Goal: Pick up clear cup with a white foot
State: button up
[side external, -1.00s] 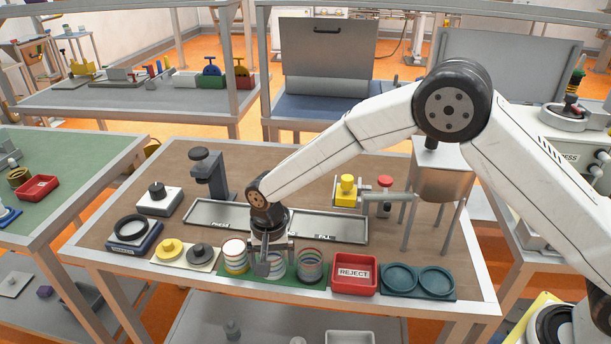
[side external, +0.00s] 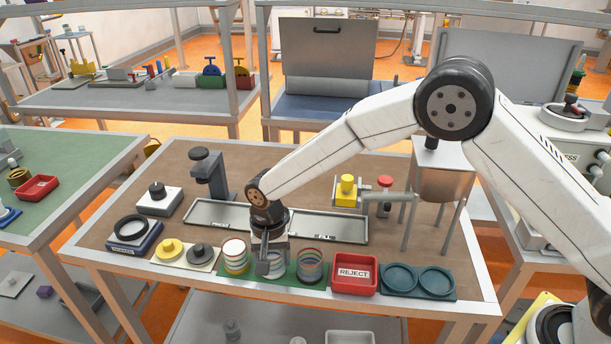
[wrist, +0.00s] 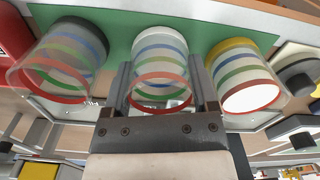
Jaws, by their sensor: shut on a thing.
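The clear cup with a white foot (wrist: 160,64) is the middle one of three striped clear cups in the wrist view. It stands upright on the green mat (wrist: 118,14), and its red-ringed rim faces the camera. My gripper (wrist: 162,92) has one finger on each side of this cup and is shut on it. In the side external view, my gripper (side external: 272,262) partly hides the cup (side external: 277,264), which is in the middle of the row.
A clear cup with a yellow foot (side external: 236,257) stands close on the left, and one with a dark foot (side external: 309,265) close on the right. A red REJECT bin (side external: 354,275) and teal round holders (side external: 418,280) lie further right. A grey tray (side external: 345,229) lies behind.

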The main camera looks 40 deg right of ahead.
notch_tip(320, 180, up, 10)
jog(key=shift+f, duration=0.15)
dwell(0.4)
dwell(0.4)
notch_tip(320, 180, up, 11)
jog(key=w+d, duration=0.8)
jog(key=w, duration=0.5)
notch_tip(320, 180, down, 12)
jog(key=shift+s+d+f, duration=0.15)
jog(key=shift+s+f, duration=0.05)
dwell(0.7)
jog(key=shift+f, duration=0.2)
jog(key=shift+f, duration=2.2)
jog(key=shift+f, duration=0.5)
dwell(0.5)
